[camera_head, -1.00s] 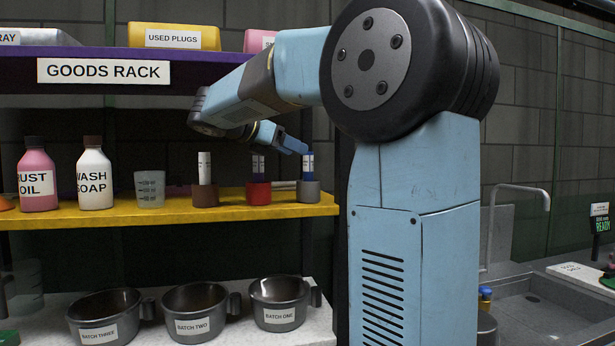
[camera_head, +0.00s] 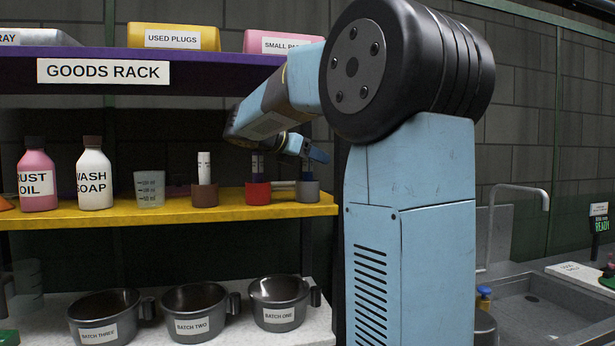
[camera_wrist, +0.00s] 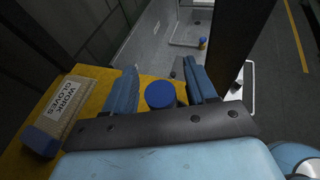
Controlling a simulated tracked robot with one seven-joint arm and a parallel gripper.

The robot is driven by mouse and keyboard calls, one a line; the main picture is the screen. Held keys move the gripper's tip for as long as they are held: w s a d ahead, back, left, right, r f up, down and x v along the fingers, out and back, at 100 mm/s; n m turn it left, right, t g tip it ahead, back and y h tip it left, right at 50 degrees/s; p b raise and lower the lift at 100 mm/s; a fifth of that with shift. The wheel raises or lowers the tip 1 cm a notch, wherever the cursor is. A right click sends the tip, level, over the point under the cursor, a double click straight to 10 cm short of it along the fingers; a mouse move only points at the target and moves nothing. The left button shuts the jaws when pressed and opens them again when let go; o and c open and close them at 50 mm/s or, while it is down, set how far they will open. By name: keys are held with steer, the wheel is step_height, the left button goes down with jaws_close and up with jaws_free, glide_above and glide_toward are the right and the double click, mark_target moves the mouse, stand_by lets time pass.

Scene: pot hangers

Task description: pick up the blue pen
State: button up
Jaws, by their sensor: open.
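The blue pen shows in the wrist view as a round blue end (camera_wrist: 160,95), seen from above between my two fingers. My gripper (camera_wrist: 163,72) is open, with one blue finger on each side of it. I cannot tell whether either finger touches it. In the head view, my gripper (camera_head: 312,154) is above the grey holder (camera_head: 307,191) at the right end of the yellow shelf. The pen there is mostly hidden by my gripper.
A red holder (camera_head: 258,193) with dark-marked pens stands just left of the grey one. A brown holder (camera_head: 204,195) with a white pen is further left. The yellow shelf (camera_head: 100,217) also bears a beaker (camera_head: 150,189) and bottles. The purple shelf (camera_head: 215,62) is above.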

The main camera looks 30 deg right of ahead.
steer(key=shift+c, duration=0.3)
jaws_close()
steer(key=shift+r, duration=0.1)
